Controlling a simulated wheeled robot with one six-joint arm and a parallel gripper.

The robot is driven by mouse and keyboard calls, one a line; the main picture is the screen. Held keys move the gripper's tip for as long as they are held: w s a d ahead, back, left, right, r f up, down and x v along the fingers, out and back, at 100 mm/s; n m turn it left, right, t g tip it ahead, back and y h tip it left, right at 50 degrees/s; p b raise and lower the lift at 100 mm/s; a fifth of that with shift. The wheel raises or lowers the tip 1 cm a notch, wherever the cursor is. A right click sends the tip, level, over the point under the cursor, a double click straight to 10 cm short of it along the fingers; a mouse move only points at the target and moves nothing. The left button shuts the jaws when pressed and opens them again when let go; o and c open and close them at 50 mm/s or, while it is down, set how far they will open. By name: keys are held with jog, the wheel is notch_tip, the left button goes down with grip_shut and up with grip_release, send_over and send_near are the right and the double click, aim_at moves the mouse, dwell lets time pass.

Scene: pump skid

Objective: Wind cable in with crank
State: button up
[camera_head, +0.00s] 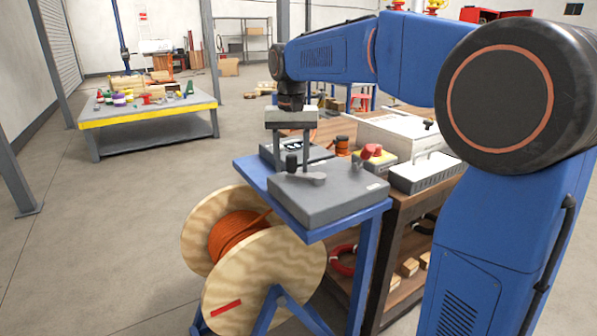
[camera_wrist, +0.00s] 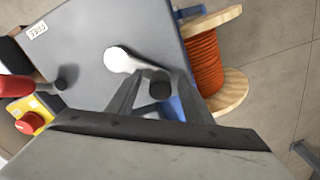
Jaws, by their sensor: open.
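The crank (camera_head: 303,178) is a grey arm with a black upright knob on the grey box (camera_head: 335,203), which stands on a blue stand. In the wrist view the crank's pale hub (camera_wrist: 118,60) lies ahead and its black knob (camera_wrist: 160,84) sits between my fingers. My gripper (camera_head: 291,166) points down over the crank, its fingers apart on either side of the knob. In the wrist view my gripper (camera_wrist: 158,78) is open; contact with the knob cannot be told. Orange cable (camera_head: 236,233) is wound on a wooden reel (camera_head: 270,262) below the box.
A red-handled part (camera_head: 372,151) stands behind the box. A wooden shelf unit (camera_head: 404,222) with boxes on top adjoins at right. A yellow-edged table (camera_head: 150,110) with several small items stands at left. Floor (camera_head: 110,220) left of the reel is clear.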

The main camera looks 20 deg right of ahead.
jog(key=shift+f, duration=0.3)
jog(key=shift+s+f, duration=0.1)
jog(key=c, duration=1)
